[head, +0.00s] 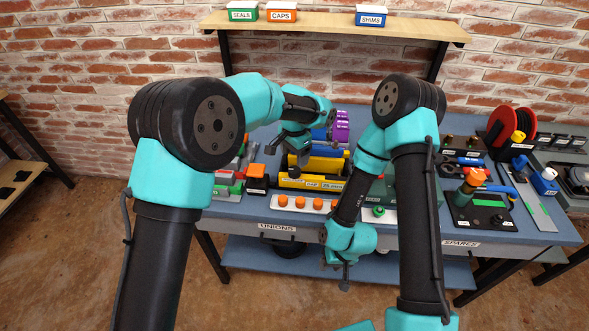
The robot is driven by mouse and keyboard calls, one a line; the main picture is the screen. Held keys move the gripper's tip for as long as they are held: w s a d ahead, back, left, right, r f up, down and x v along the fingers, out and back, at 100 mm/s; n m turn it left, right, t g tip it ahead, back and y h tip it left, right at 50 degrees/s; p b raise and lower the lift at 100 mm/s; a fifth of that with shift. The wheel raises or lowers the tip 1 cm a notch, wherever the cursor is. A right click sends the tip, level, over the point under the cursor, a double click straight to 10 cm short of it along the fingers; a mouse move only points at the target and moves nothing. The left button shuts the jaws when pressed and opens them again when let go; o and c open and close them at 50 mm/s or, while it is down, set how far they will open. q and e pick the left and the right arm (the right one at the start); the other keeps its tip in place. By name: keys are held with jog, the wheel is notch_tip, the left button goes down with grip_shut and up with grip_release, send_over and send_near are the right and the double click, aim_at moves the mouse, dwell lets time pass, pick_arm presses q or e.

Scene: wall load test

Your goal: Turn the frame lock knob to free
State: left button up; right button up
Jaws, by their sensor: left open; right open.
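A yellow frame (308,183) with small white labels stands on the blue workbench (260,215), left of centre. A small dark round part (294,172) shows on its front; I cannot tell whether it is the frame lock knob or which way it is turned. My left gripper (299,152) is open above the back of the frame and hides part of it. My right gripper (342,275) is open and empty, low in front of the bench's front edge, well away from the frame.
Purple labelled parts (341,127) stand behind the frame. A white strip with orange caps (300,203) lies in front of it. At right are a red reel (500,127) and a dark panel with a green display (489,204). A shelf (330,25) with labelled boxes stands behind.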

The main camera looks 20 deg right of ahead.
aim_at(294, 170)
pick_arm(q)
notch_tip(294, 170, down, 7)
jog(key=shift+r, duration=0.2)
jog(key=shift+c, duration=0.3)
jog(key=c, duration=0.9)
jog(key=shift+o, duration=0.2)
